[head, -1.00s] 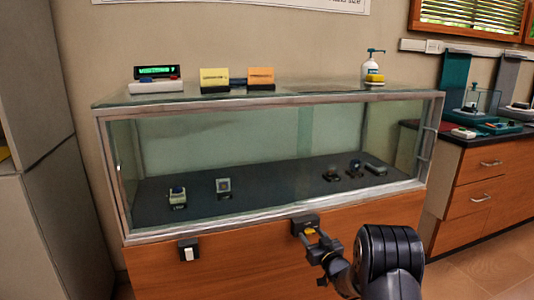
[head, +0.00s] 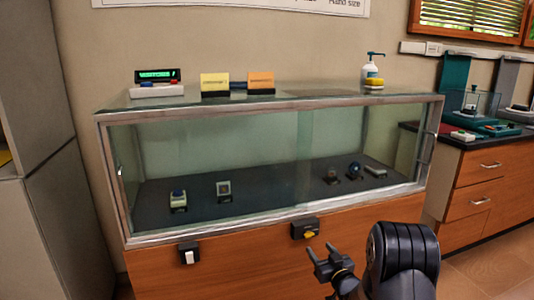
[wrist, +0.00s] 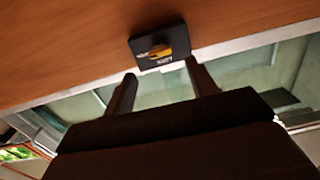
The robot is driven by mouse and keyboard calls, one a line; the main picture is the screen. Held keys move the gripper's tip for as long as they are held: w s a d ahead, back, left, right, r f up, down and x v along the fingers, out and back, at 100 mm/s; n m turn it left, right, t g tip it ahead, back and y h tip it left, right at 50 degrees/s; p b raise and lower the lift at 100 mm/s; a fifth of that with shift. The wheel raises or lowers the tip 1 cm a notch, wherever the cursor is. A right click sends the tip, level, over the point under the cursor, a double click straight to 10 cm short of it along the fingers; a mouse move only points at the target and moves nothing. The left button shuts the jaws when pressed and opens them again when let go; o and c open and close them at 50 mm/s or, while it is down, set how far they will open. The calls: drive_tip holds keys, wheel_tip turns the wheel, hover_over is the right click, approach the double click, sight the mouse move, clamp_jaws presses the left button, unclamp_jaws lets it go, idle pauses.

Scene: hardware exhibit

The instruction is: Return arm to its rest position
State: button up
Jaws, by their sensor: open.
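My gripper (head: 324,256) is in front of the display case's wooden base, to the lower right of a small black switch box (head: 305,228) with a yellow lever. Its two fingers are apart with nothing between them. In the wrist view, my gripper (wrist: 158,82) has its fingertips a little short of the box (wrist: 158,47), with a visible gap. The yellow lever lies roughly level across the box's face, with lettering too small to read surely. My dark arm shows at the lower right of the head view.
The glass display case (head: 118,243) holds several small devices. On its top stand a green-lit display (head: 157,77), yellow and orange cards and a pump bottle (head: 371,73). A second black box with a white switch (head: 189,254) is on the base at left. A wooden cabinet (head: 480,190) stands at right.

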drive_tip(key=w+n, duration=0.1)
drive_tip(key=w, duration=0.1)
drive_tip(key=w+a+n+b, duration=0.1)
drive_tip(key=w+n, duration=0.2)
drive_tip(key=shift+w+a, duration=0.35)
drive_tip(key=shift+a, duration=0.05)
drive_tip(key=n, duration=0.3)
drive_tip(key=shift+n, duration=0.4)
drive_tip(key=p, duration=0.2)
approach(311, 237)
drive_tip(key=s, duration=0.3)
drive_tip(key=shift+s+a+r+m+g+h, duration=0.2)
drive_tip(key=shift+s+m+g+h, duration=0.1)
drive_tip(key=shift+s+m+h, duration=0.15)
drive_tip(key=shift+f, duration=0.1)
